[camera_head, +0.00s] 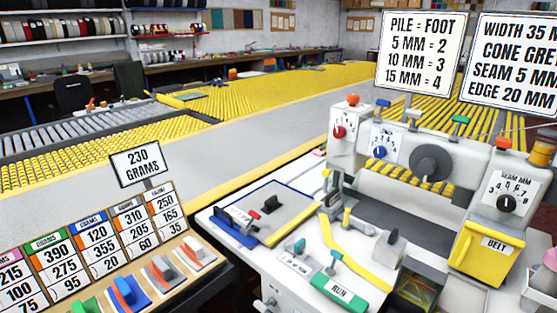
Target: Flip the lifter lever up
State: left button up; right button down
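The white binding machine (392,140) stands at the right. No label that reads as lifter is legible. A small teal-topped lever (298,246) stands on a white plate with tiny print on the front of the machine bed. Another teal-topped lever (334,259) stands beside the green RUN plate (340,291). A small yellow-tipped part (326,178) is at the left side of the machine head. I cannot tell which of these is the lifter lever. Neither of my grippers is in view.
A 230 GRAMS sign (143,160) stands above the number board (116,235), with several coloured clips in front. A grey pad (285,210) lies left of the machine. The yellow BELT cover (487,249) is at the right. Rule signs (423,50) hang above.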

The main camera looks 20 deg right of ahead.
aim_at(319, 153)
jog(key=i+j, duration=0.2)
jog(key=j, duration=0.2)
jog(key=i+j, duration=0.2)
jog(key=j, duration=0.15)
jog(key=i+j, duration=0.25)
jog(key=j, duration=0.15)
jog(key=i+j, duration=0.2)
jog(key=j, duration=0.2)
